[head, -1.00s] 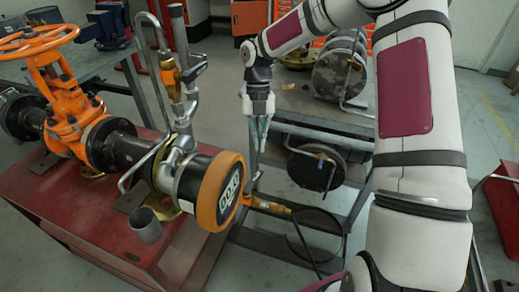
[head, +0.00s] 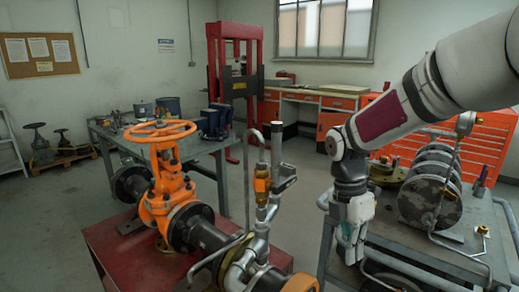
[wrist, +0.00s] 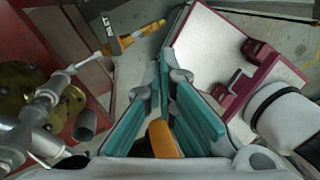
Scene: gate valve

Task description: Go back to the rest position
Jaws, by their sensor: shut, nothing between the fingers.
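My gripper (head: 350,258) hangs fingers down in the head view, shut and empty, at the end of my bent arm. It is right of the pipe fitting and apart from it, in front of the grey cart. In the wrist view its teal-padded fingers (wrist: 166,75) show close up. The orange gate valve (head: 165,190) with its orange handwheel (head: 160,132) stands on the red bench at the left. The pipe fitting (head: 262,215) rises beside it. The end cap (head: 298,283) is cut off by the lower edge.
The red bench (head: 110,240) is at the lower left. A grey cart (head: 480,250) with a ribbed grey cylinder (head: 430,190) is close at the right. A workbench (head: 205,165), red press (head: 216,70) and orange drawers (head: 480,150) stand behind. Open floor lies between them.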

